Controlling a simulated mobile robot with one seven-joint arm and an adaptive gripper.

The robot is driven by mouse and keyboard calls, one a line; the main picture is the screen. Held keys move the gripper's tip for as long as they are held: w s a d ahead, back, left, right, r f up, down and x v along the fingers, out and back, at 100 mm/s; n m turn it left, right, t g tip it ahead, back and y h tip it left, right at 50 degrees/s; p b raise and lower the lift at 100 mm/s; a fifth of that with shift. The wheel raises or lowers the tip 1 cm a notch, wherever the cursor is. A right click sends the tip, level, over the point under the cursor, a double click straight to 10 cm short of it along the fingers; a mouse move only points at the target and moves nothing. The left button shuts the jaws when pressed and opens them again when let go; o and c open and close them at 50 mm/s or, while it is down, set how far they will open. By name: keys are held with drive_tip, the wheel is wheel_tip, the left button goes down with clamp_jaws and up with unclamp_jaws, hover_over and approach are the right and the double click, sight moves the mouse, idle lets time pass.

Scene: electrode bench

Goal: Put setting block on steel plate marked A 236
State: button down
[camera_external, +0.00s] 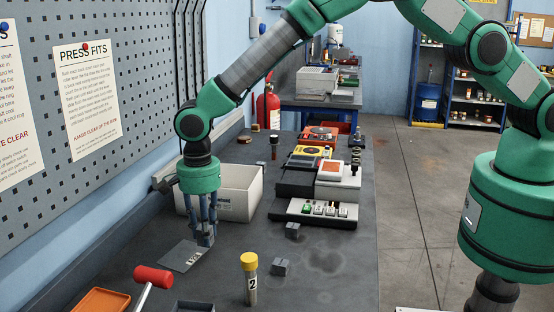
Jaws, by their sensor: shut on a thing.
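My gripper (205,236) points down and is shut on a small grey block (206,241), probably a setting block. Its fingers hide much of the block. The block is at the right edge of a flat dark steel plate (176,252) on the bench; I cannot tell whether it touches the plate. The plate has a pale marking too small to read. Two other grey blocks, one (292,230) and another (280,267), lie on the bench to the right of my gripper.
A yellow-capped tube (249,280) marked 2 stands at the front. A pale bin (240,190) stands just behind my gripper. Instruments (325,190) stand farther back right.

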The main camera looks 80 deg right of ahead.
drive_tip(key=shift+w+a+f, duration=0.1)
drive_tip(key=shift+w+a, duration=0.2)
drive_tip(key=shift+w, duration=0.55)
drive_tip(key=shift+w+a, duration=0.25)
drive_tip(key=shift+w, duration=0.6)
drive_tip(key=shift+f, duration=0.1)
drive_tip(key=shift+f, duration=1.65)
drive_tip(key=shift+f, duration=0.1)
drive_tip(key=c, duration=1.4)
unclamp_jaws()
drive_tip(key=shift+o, duration=0.2)
wheel_tip(320, 180, up, 12)
